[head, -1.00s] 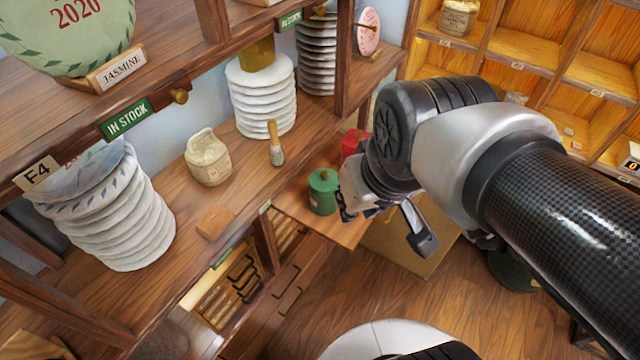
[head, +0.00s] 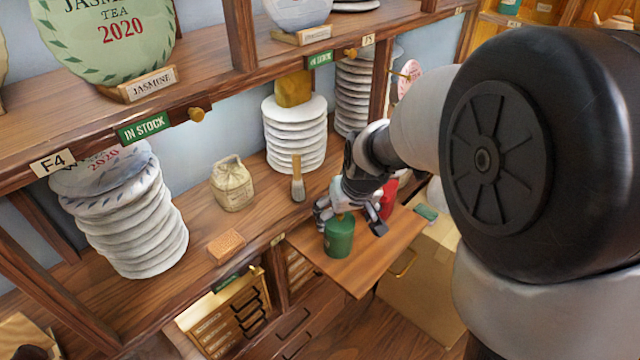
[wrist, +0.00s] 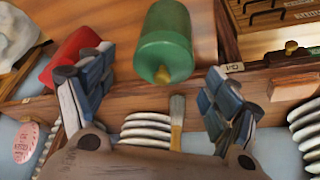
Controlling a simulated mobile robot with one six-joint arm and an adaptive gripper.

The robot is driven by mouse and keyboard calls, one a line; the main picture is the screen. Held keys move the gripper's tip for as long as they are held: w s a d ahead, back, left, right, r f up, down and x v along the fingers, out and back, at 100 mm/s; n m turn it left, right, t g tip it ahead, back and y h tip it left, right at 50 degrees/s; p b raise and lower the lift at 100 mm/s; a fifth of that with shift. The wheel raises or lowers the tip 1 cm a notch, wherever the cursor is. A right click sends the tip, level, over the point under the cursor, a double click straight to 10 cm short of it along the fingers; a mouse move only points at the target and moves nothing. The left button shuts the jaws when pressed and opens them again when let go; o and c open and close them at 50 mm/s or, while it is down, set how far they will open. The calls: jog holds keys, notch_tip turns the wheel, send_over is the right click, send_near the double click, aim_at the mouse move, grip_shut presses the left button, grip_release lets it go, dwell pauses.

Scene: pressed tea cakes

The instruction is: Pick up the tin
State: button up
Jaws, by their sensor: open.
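The tin is a green cylinder with a brass knob on its lid. In the head view the green tin (head: 339,238) stands upright on a small pull-out wooden board (head: 375,262). My gripper (head: 352,222) is just above and behind it, with fingers spread to either side of its top. In the wrist view the green tin (wrist: 165,45) lies ahead, between and beyond the two open fingertips of my gripper (wrist: 152,90). Nothing is held between the fingers. I cannot tell whether a finger touches the tin.
A red tin (head: 388,196) stands close behind the gripper; it also shows in the wrist view (wrist: 72,55). The board's front is clear.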

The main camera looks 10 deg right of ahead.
aim_at(343, 218)
jog(key=b+x, duration=0.1)
jog(key=x, duration=0.3)
jog(key=shift+f, duration=0.1)
jog(key=b+x, duration=0.2)
jog(key=x, duration=0.3)
jog(key=shift+a+f, duration=0.15)
jog(key=shift+c, duration=0.6)
jog(key=c, duration=1)
